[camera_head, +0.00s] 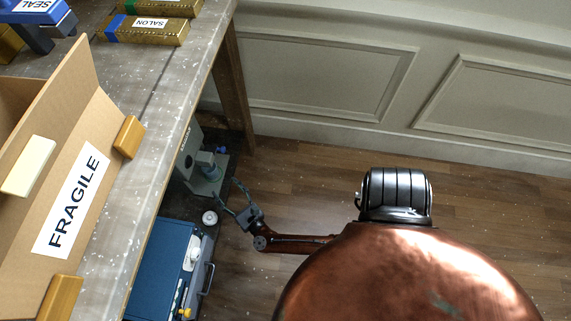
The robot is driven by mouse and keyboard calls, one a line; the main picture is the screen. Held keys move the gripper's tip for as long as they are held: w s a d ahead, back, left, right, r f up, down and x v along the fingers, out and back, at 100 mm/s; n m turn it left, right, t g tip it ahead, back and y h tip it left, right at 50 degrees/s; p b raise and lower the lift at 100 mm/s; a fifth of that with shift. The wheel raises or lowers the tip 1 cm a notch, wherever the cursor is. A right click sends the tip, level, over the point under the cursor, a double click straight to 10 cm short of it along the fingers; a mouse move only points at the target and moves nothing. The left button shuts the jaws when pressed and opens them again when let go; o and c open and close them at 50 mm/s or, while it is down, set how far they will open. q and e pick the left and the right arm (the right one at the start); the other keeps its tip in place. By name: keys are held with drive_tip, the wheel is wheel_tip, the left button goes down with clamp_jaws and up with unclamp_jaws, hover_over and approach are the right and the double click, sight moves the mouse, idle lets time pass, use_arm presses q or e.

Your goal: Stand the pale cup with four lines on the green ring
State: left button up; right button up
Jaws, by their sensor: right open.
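Neither the pale cup with four lines nor the green ring can be made out in the head view. My right gripper (228,191) is open, its two thin fingers spread and nothing visible between them. It shows beside the table's right edge, over the floor side, near a grey device below. My left gripper is not in view.
A worn grey table (157,95) fills the left. It bears an open cardboard box (98,107) labelled FRAGILE, yellow blocks (129,137), gold boxes labelled SALON (165,34) and a blue SEAL item (30,10). A blue case (160,262) stands below. Wooden floor (320,190) is open to the right.

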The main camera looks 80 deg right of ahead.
drive_tip(key=s+a+f+n+y, duration=0.1)
drive_tip(key=s+a+n+y, duration=0.45)
drive_tip(key=n, duration=0.65)
drive_tip(key=s+a+f+n+y, duration=0.1)
drive_tip(key=s+a+n+y, duration=0.5)
drive_tip(key=n, duration=0.7)
drive_tip(key=s+a+f+n+g, duration=0.1)
drive_tip(key=s+n+g, duration=0.1)
drive_tip(key=s+n, duration=0.4)
drive_tip(key=s+a+f+n+g+y, duration=0.1)
drive_tip(key=s+a+n+g, duration=0.1)
drive_tip(key=s+n, duration=0.4)
drive_tip(key=s+a+f+n+g+y, duration=0.1)
drive_tip(key=s+f+n+g, duration=0.1)
drive_tip(key=s+n+g, duration=0.2)
drive_tip(key=s+n, duration=0.3)
drive_tip(key=s, duration=0.2)
drive_tip(key=shift+s+a, duration=0.25)
drive_tip(key=shift+s, duration=0.05)
